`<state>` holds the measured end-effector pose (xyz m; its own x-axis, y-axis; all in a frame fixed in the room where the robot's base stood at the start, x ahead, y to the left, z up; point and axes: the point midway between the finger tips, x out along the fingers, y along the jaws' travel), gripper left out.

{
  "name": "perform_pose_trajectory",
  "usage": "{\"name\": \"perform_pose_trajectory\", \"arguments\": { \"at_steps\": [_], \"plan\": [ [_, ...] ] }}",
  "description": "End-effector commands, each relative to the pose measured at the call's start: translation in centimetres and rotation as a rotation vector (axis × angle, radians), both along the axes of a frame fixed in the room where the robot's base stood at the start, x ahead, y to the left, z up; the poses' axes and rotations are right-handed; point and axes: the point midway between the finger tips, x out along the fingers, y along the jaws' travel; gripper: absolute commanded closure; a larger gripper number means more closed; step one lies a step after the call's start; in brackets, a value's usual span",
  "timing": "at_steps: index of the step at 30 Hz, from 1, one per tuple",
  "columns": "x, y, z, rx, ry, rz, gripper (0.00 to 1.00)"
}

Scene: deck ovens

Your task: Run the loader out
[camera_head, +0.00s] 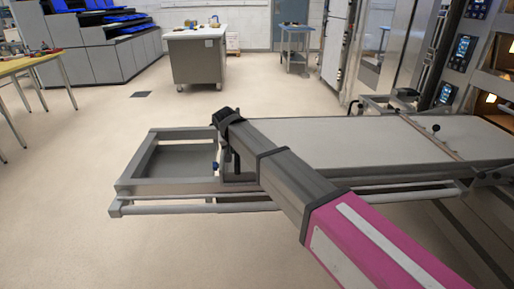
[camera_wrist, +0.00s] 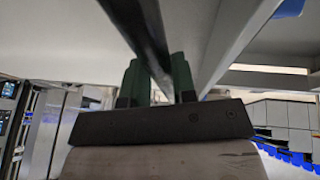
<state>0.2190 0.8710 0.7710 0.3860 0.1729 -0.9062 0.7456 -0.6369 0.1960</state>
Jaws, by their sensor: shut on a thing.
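The loader is a long, flat, pale bed (camera_head: 340,140) in a steel frame. In the head view it reaches from the ovens at right to an open rectangular frame end (camera_head: 128,187) at left. My arm crosses in front of it, and its wrist stands over the junction of bed and open frame. In the wrist view my gripper (camera_wrist: 158,80) has its green-tipped fingers on both sides of a dark bar (camera_wrist: 148,35), shut on it. The bar appears to belong to the loader. The contact is hidden in the head view.
Deck ovens (camera_head: 490,85) with lit openings and control panels stand at the right. A grey cabinet table (camera_head: 195,60), a small blue table (camera_head: 296,47) and a yellow-edged table (camera_head: 25,65) stand farther back. The floor (camera_head: 70,215) left of the loader is clear.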

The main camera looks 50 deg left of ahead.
Motion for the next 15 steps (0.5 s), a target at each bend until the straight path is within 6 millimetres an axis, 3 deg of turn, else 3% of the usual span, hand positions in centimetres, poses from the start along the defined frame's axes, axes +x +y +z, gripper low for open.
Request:
{"name": "perform_pose_trajectory", "arguments": {
  "at_steps": [1,15],
  "plan": [
    [-1.6,1.6,0.0,0.003,0.007,0.006,1.00],
    [-11.6,10.2,0.0,0.004,0.006,0.006,1.00]
  ]
}}
